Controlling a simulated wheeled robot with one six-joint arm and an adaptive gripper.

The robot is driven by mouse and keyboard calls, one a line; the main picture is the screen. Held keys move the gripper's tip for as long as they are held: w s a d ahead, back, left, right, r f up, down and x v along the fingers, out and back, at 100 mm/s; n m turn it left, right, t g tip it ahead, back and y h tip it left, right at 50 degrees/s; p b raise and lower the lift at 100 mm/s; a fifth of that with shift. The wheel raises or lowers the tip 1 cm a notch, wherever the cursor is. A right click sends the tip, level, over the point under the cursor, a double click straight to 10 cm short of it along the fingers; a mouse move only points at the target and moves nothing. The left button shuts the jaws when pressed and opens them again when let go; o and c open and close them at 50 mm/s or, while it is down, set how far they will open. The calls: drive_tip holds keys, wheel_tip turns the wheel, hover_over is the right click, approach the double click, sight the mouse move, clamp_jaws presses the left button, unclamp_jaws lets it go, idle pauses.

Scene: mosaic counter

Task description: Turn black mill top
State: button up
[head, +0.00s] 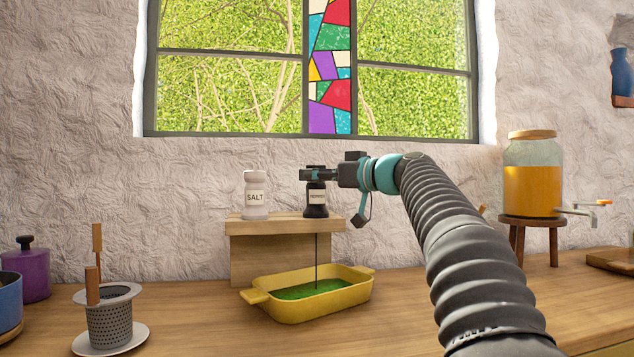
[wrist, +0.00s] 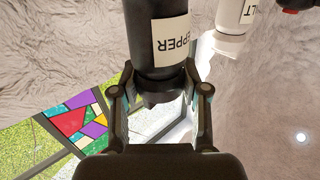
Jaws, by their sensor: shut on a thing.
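The black pepper mill (head: 316,202) stands upright on a small wooden shelf (head: 260,228), its white label facing me. My gripper (head: 316,173) reaches in level from the right and is shut on the mill's top. In the wrist view, which is upside down, the mill (wrist: 150,35) comes down between my two fingers (wrist: 164,90), one on each side of its dark top. A thin dark vertical line runs from below the mill down to a yellow dish (head: 340,299) with green contents. The fingers mostly hide the mill top in the head view.
A white salt mill (head: 255,196) stands left of the pepper mill on the shelf, apart from it. A strainer (head: 109,322) on a saucer and a purple pot (head: 32,271) are at left. A juice jar (head: 532,180) on a stool is at right.

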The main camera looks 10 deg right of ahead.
drive_tip(key=m+t+h+b, duration=0.2)
drive_tip(key=shift+s+a+f+h, duration=0.1)
drive_tip(key=shift+a+h, duration=0.05)
drive_tip(key=shift+h, duration=0.25)
drive_tip(key=shift+m+t+h, duration=0.7)
drive_tip(key=shift+m+h, duration=0.5)
drive_tip(key=shift+h, duration=0.4)
drive_tip(key=shift+m+h, duration=0.3)
drive_tip(key=shift+h, duration=0.1)
drive_tip(key=o, duration=1.2)
drive_tip(key=v, duration=1.2)
